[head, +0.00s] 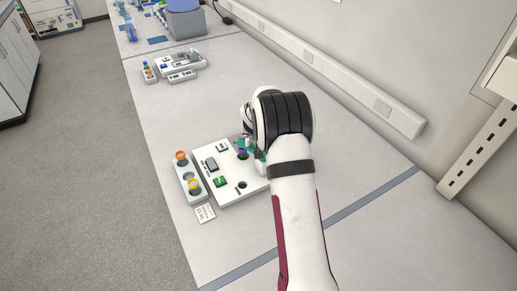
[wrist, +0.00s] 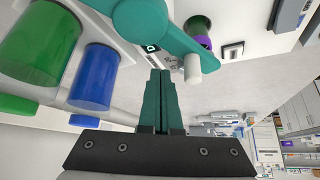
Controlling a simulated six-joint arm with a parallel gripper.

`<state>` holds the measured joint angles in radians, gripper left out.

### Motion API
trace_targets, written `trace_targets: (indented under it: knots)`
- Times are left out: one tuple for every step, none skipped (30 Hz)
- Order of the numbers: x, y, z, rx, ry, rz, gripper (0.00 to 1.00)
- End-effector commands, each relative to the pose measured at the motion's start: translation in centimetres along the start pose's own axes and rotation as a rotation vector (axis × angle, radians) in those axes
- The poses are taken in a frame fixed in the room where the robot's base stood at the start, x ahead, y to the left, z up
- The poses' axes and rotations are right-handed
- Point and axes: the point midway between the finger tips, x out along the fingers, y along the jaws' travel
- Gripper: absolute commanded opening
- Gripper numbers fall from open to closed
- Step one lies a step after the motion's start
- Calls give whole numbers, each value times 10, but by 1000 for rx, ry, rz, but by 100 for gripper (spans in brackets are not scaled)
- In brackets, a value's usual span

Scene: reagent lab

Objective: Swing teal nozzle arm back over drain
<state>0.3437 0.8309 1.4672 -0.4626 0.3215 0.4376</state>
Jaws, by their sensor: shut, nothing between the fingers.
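The teal nozzle arm (wrist: 178,32) reaches from a round hub at the top of the wrist view down to the right. A white nozzle (wrist: 192,68) sits near its free end. My gripper (wrist: 158,72) has teal fingers pressed together with nothing between them. Its fingertips are just below the nozzle arm and left of the white nozzle; I cannot tell whether they touch. In the head view a bit of teal (head: 243,143) shows on the white station (head: 228,196), and my arm hides the rest. I cannot make out the drain for sure; a dark round spot (head: 241,184) shows on the station.
A green cylinder (wrist: 42,42) and a blue cylinder (wrist: 95,77) stand close left of my fingers. A green vial with a purple ring (wrist: 203,42) is beyond the nozzle arm. A holder (head: 188,180) with orange- and yellow-topped vials is left of the station.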

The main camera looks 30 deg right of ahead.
Motion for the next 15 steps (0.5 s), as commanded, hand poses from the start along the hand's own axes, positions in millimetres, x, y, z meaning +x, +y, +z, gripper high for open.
trace_targets:
  knots:
    - [-5,0,-4,1,3,-1,0]
    - [-8,0,-6,1,4,-1,0]
    - [-12,0,-9,-1,5,-1,0]
    - [-15,-1,-12,1,5,-2,0]
    - [-18,-1,-14,1,6,-2,0]
    - [-22,-1,-16,0,7,-2,0]
    - [-25,-1,-18,1,7,-2,0]
    - [-28,-1,-21,0,8,-2,0]
    - [-32,-1,-23,0,8,-2,0]
    - [-34,-1,-25,1,7,-3,0]
    - [-37,-1,-27,0,8,-3,0]
    - [-41,-1,-30,0,9,-3,0]
    - [-44,-1,-32,1,8,-2,0]
    - [-46,-1,-33,0,8,-2,0]
    - [-49,-1,-35,-1,8,-2,0]
